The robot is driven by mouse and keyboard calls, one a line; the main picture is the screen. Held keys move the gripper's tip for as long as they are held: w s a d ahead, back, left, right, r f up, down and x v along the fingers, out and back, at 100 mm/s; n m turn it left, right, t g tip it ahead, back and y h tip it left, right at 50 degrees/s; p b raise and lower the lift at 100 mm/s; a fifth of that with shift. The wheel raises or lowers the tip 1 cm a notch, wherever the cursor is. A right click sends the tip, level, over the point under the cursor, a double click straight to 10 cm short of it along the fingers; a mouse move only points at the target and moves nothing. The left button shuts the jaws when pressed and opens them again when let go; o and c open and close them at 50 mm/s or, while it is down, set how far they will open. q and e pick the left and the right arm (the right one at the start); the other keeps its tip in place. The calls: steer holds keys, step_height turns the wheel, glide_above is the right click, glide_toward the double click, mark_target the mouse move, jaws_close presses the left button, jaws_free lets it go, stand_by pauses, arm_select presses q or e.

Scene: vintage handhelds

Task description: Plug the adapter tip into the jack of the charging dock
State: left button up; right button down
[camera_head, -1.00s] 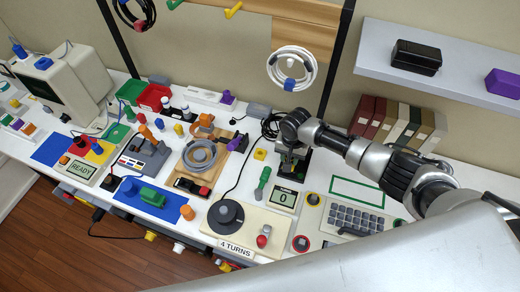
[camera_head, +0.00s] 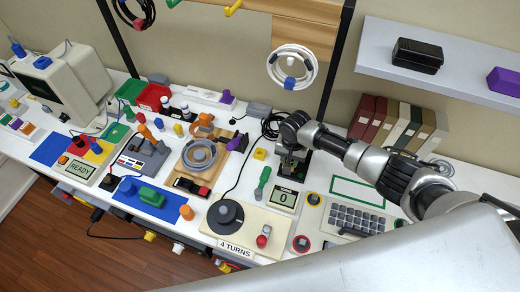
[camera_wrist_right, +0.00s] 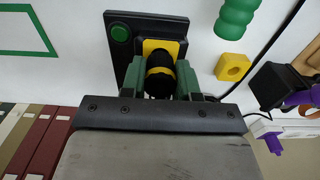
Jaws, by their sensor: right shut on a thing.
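The charging dock is a black block with a green button; it shows in the right wrist view (camera_wrist_right: 118,60) and, partly covered, in the head view (camera_head: 303,168). A yellow part (camera_wrist_right: 151,46) sits on it. My right gripper (camera_wrist_right: 160,78), also in the head view (camera_head: 290,163), is shut on the black adapter (camera_wrist_right: 160,84), which has a yellow band. The adapter lies between the green fingers, right in front of the yellow part. Its tip and the jack opening are hidden, so I cannot tell whether the tip is inside. My left gripper is not in view.
A black cable coil (camera_head: 271,125) lies left of my right gripper. A green-handled tool (camera_head: 262,181), a yellow nut (camera_head: 259,154) and a small display (camera_head: 284,198) are close by. Books (camera_head: 395,122) stand at the back right. A green-outlined rectangle (camera_head: 357,191) is empty.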

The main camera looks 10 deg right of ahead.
steer(key=shift+f, duration=0.5)
steer(key=c, duration=0.8)
jaws_free()
steer(key=shift+c, duration=1.2)
steer(key=shift+r, duration=0.15)
step_height(320, 180, up, 7)
steer(key=p, duration=0.7)
